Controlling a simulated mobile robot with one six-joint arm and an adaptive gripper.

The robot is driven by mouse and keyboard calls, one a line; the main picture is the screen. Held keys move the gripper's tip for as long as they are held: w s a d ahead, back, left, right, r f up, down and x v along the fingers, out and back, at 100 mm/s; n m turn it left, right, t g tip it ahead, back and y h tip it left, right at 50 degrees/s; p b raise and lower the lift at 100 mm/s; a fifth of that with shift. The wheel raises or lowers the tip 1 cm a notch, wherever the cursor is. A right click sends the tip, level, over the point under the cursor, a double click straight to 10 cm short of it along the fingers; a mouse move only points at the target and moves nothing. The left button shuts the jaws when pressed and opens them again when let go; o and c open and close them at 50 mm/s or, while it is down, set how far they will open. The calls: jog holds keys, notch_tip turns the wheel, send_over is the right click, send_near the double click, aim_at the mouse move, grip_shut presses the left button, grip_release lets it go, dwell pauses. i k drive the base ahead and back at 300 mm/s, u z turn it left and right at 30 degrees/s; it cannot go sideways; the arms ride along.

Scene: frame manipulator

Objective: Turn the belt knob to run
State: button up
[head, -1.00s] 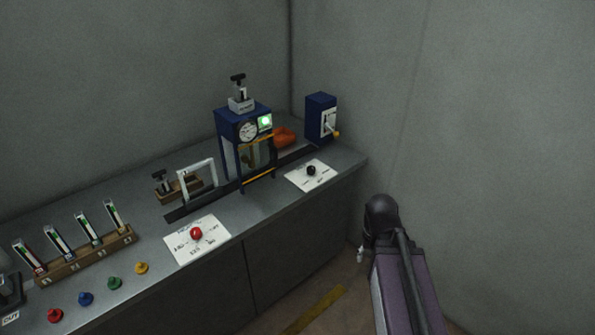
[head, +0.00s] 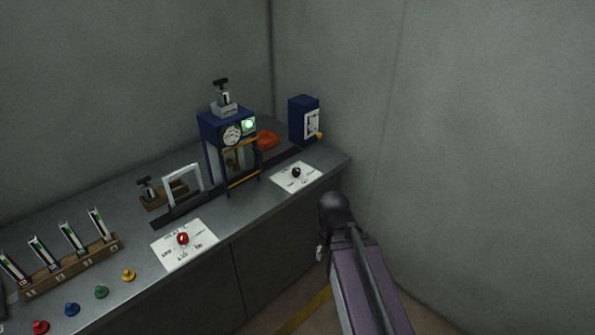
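Two knobs stand on white label cards on the grey bench (head: 228,217). A red knob (head: 182,239) is on the card nearer the middle of the front edge. A black knob (head: 296,173) is on the card farther right. The print is too small to read, so I cannot tell which knob is the belt's or how it is set. My arm rises from the bottom, right of the bench, with its dark joint in front of the cabinet's right end. My gripper cannot be made out, and nothing of mine touches either knob.
A blue machine with a dial (head: 232,134) and lit green lamp stands behind the cards, over a dark belt (head: 180,213). A blue lever box (head: 304,119) is at the back right. Coloured buttons and a gauge rack (head: 72,268) are at left. Walls close the back and right.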

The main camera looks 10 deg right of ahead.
aim_at(296, 171)
jog(key=u, duration=0.05)
jog(key=i, duration=1)
jog(key=z, duration=0.05)
